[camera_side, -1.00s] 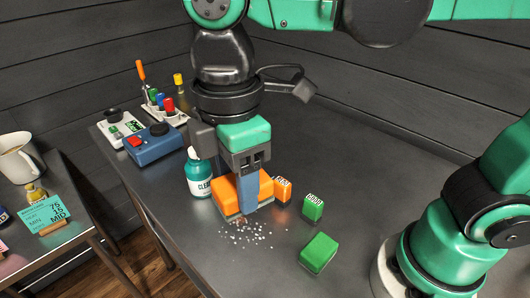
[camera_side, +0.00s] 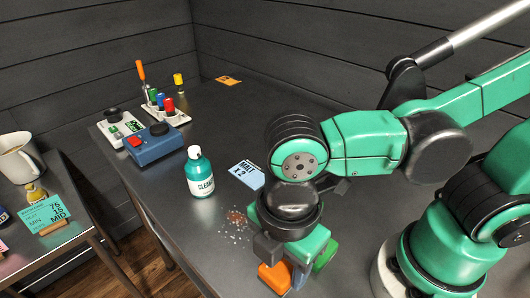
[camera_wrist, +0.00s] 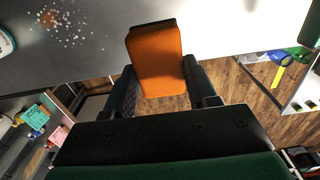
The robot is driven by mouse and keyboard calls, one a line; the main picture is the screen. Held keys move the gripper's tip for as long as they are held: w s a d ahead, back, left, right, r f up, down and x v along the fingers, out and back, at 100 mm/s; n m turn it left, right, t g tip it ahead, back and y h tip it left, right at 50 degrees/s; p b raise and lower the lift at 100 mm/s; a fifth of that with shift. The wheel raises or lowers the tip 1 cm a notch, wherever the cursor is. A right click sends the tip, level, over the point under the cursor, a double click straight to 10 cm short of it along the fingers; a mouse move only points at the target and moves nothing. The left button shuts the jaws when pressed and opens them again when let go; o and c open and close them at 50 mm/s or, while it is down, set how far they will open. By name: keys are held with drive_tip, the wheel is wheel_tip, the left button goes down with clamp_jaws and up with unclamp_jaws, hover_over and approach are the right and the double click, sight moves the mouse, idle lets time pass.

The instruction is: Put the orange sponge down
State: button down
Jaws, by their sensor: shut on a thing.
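The orange sponge (camera_side: 273,278) is at the front edge of the table in the side view, partly hidden by my arm. In the wrist view the sponge (camera_wrist: 155,62) sits between the two fingers of my gripper (camera_wrist: 160,88), which is shut on it. The floor shows past the table edge below it. Whether the sponge touches the tabletop I cannot tell. White crumbs with a reddish-brown patch (camera_side: 236,217) lie on the table left of my gripper in the side view; the crumbs (camera_wrist: 68,28) are at upper left in the wrist view.
A green block (camera_side: 326,256) is right beside my gripper, partly hidden. A teal cleaner bottle (camera_side: 200,174) and a blue malt card (camera_side: 246,174) stand further back. A blue box (camera_side: 156,146) and a marker rack (camera_side: 172,115) are at left.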

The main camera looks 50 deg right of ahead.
sight(282, 262)
drive_tip(key=shift+f, duration=4.1)
drive_tip(key=shift+f, duration=0.1)
drive_tip(key=shift+c, duration=1.3)
unclamp_jaws()
wheel_tip(282, 262, up, 12)
drive_tip(key=shift+f, duration=0.1)
drive_tip(key=shift+w, duration=0.1)
drive_tip(key=w+d+m+t, duration=0.3)
drive_tip(key=w+d+m, duration=0.2)
drive_tip(key=d+m, duration=0.3)
drive_tip(key=w+d+m+t, duration=0.4)
drive_tip(key=w+d+m, duration=0.2)
drive_tip(key=d+m, duration=0.2)
drive_tip(key=shift+r+m, duration=0.35)
drive_tip(key=shift+m, duration=0.65)
